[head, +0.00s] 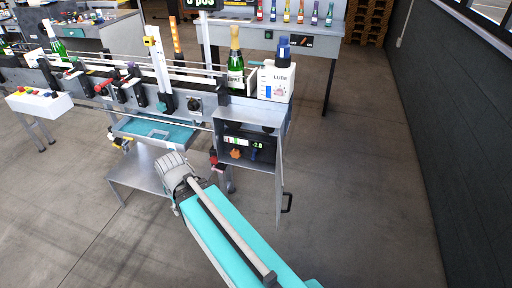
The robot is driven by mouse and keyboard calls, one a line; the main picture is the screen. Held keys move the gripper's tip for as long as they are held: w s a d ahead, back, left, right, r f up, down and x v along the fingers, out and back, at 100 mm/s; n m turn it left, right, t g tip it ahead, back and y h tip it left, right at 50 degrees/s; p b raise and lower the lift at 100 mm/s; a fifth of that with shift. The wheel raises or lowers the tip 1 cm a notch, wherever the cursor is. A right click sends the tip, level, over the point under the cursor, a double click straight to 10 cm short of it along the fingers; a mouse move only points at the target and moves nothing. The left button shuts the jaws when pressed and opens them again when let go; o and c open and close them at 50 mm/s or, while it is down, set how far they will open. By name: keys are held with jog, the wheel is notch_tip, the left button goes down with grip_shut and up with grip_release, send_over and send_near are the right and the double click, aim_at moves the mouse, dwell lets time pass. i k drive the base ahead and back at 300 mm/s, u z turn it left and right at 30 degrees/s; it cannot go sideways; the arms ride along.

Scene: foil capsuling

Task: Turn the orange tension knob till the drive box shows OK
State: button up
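The drive box (229,132) is an open grey cabinet at the right end of the conveyor, with its door swung out toward me. Inside, a small display (257,145) reads what looks like -2.0 in green. To its left is a small gauge (236,142) with coloured bands; I cannot read its pointer. The orange tension knob (236,154) sits below the gauge, with a blue part (254,154) to its right. My teal arm reaches up from the bottom, its grey joint left of and below the box. I cannot make out my gripper's fingers.
The open door (279,190) with its black handle (288,203) stands right of the box front. A red and black part (214,157) sits at the box's left side. Floor at right is clear.

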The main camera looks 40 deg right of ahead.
aim_at(236, 154)
jog(key=k, duration=1.3)
jog(key=z, duration=0.25)
jog(key=i, duration=0.5)
jog(key=z, duration=0.55)
jog(key=i, duration=1.25)
jog(key=u, duration=0.7)
